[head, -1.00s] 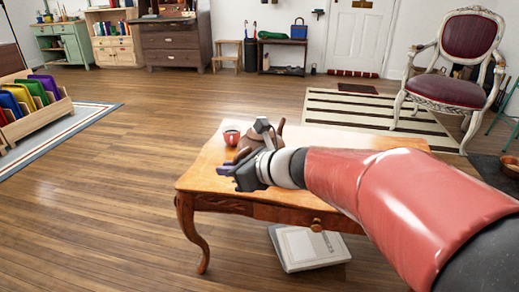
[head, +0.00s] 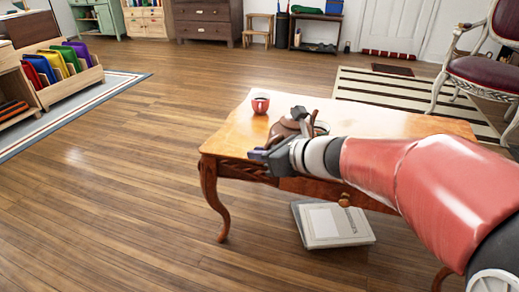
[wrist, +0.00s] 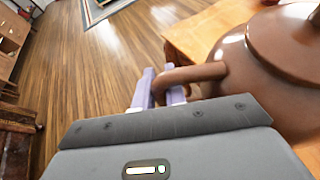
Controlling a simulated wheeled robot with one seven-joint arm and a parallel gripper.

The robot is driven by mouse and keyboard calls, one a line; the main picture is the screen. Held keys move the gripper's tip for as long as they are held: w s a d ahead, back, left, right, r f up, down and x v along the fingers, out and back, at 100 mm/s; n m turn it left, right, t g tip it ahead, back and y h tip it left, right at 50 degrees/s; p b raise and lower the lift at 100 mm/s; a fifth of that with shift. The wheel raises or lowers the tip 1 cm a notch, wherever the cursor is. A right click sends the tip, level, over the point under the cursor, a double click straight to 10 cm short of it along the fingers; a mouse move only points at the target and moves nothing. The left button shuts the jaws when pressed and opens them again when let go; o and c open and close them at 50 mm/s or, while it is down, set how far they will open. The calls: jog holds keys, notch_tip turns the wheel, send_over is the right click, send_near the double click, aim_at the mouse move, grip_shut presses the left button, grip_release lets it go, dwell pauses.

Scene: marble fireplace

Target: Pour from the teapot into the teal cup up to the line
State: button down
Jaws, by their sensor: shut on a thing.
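The brown teapot (head: 287,127) is at the table's left part in the head view, largely hidden behind my gripper (head: 268,153). In the wrist view the teapot (wrist: 275,75) fills the right side, with its lid at the top. My gripper's pale purple fingers (wrist: 160,92) are shut on a curved brown part of the teapot, apparently its handle. I cannot tell whether the teapot touches the table. A red cup (head: 261,104) with dark contents stands upright to the left of the teapot. No teal cup can be made out; a round rim right behind my gripper is too hidden to identify.
The wooden table (head: 400,124) has free room on its right, behind my arm. A grey-white book or box (head: 333,224) lies under the table. An armchair (head: 488,66) stands at the back right. A rack of coloured folders (head: 58,68) stands at the far left.

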notch_tip(320, 180, up, 2)
jog(key=shift+w+d+r+m+p, duration=0.15)
jog(key=shift+m+p, duration=0.25)
jog(key=shift+p, duration=0.75)
jog(key=p, duration=0.1)
jog(key=r+m+y+p, duration=0.1)
jog(key=shift+w+d+r+g+p, duration=0.2)
jog(key=shift+r+g+p, duration=0.1)
jog(key=shift+p, duration=0.1)
jog(key=shift+w+r+p, duration=0.15)
jog(key=shift+r+p, duration=0.05)
jog(key=shift+p, duration=0.45)
dwell(1.6)
jog(key=shift+f, duration=0.1)
